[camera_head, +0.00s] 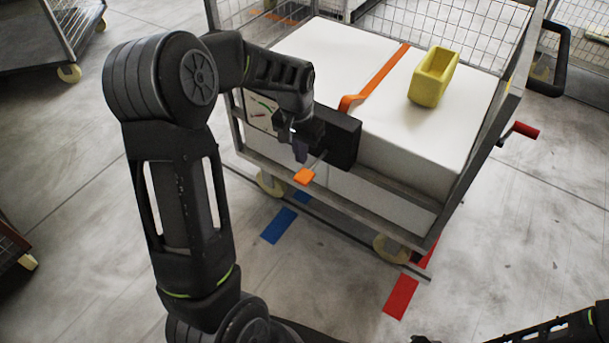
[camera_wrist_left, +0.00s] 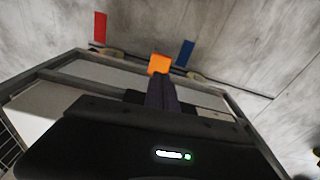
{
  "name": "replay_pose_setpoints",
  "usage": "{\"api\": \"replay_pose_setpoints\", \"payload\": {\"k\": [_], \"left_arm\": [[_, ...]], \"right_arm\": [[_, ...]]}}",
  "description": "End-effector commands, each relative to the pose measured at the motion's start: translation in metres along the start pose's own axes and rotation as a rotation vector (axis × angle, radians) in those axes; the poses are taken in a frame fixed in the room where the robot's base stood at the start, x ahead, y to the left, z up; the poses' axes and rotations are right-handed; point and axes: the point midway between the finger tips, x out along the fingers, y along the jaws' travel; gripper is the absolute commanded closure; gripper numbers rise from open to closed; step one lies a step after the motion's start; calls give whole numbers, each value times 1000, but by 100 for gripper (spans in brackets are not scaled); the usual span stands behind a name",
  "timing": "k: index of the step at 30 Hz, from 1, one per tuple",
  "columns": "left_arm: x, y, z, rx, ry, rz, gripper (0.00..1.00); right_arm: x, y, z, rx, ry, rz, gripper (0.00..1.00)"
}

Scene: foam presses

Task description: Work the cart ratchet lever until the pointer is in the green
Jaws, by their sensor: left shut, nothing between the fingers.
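The cart (camera_head: 395,215) holds white foam blocks (camera_head: 345,52) with an orange strap (camera_head: 385,72) over them. A black ratchet housing (camera_head: 340,138) sits on its near side. The lever's orange grip (camera_head: 304,176) sticks out below it and also shows in the left wrist view (camera_wrist_left: 159,64). My left gripper (camera_head: 301,152) is shut and empty, just above the orange grip; I cannot tell whether they touch. Its fingers (camera_wrist_left: 160,92) line up with the grip. A white gauge (camera_head: 262,112) with a green arc is partly hidden by my arm; its pointer is unclear. My right gripper is out of view.
A yellow hollow block (camera_head: 433,77) sits on the foam. A red-handled crank (camera_head: 524,130) juts from the cart's right side. Wire mesh walls rise behind. Blue (camera_head: 279,226) and red (camera_head: 401,297) tape marks the floor. Other carts stand left; the near floor is clear.

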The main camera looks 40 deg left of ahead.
Motion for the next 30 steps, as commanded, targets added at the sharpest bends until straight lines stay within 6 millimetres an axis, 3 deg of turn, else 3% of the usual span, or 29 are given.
{"api": "replay_pose_setpoints", "payload": {"k": [16,30], "left_arm": [[59,0,0,0,0,0,100],[67,0,0,0,1,0,100]], "right_arm": [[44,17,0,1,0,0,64],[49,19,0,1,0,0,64]]}}
